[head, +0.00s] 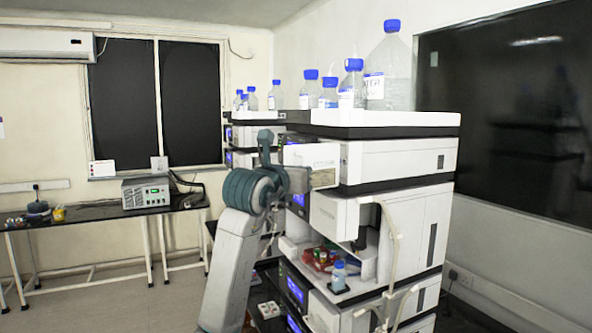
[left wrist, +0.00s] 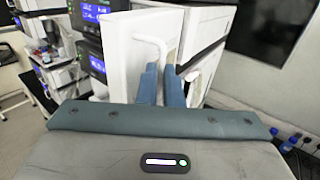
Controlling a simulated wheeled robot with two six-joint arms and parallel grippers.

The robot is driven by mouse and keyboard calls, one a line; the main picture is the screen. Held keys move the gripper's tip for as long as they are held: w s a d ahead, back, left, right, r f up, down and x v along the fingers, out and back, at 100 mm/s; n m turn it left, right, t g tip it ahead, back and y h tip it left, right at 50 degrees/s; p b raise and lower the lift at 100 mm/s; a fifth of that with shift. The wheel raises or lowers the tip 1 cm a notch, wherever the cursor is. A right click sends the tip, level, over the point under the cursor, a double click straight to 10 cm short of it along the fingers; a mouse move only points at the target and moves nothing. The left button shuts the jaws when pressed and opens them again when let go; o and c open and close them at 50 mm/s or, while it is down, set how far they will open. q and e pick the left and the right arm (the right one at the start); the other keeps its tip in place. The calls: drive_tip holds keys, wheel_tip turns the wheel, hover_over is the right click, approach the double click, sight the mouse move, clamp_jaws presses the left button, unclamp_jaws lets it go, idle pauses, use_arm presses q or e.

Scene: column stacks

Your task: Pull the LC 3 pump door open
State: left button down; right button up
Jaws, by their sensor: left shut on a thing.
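The pump door is a white panel (left wrist: 125,50) in the left wrist view, with a curved white bar handle (left wrist: 152,40) on its face. My left gripper (left wrist: 161,72) has its two blue-grey fingers close together, shut on the handle near its lower end; the exact contact is partly hidden by the fingers. In the head view my left gripper (head: 268,142) is at the upper left front of the near LC stack, beside a white panel (head: 323,157) that stands out from the stack. How far it is open I cannot tell. My right gripper is in neither view.
Blue-capped bottles (head: 352,88) stand in a white tray (head: 400,118) on top of the stack. Lower down is an open bay with red-capped vials (head: 320,257) and a small bottle (head: 339,275). White tubing (head: 388,240) hangs at the front. A bench (head: 100,212) stands at left; the floor there is clear.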

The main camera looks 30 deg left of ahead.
use_arm(q)
drive_tip(key=shift+r, duration=0.25)
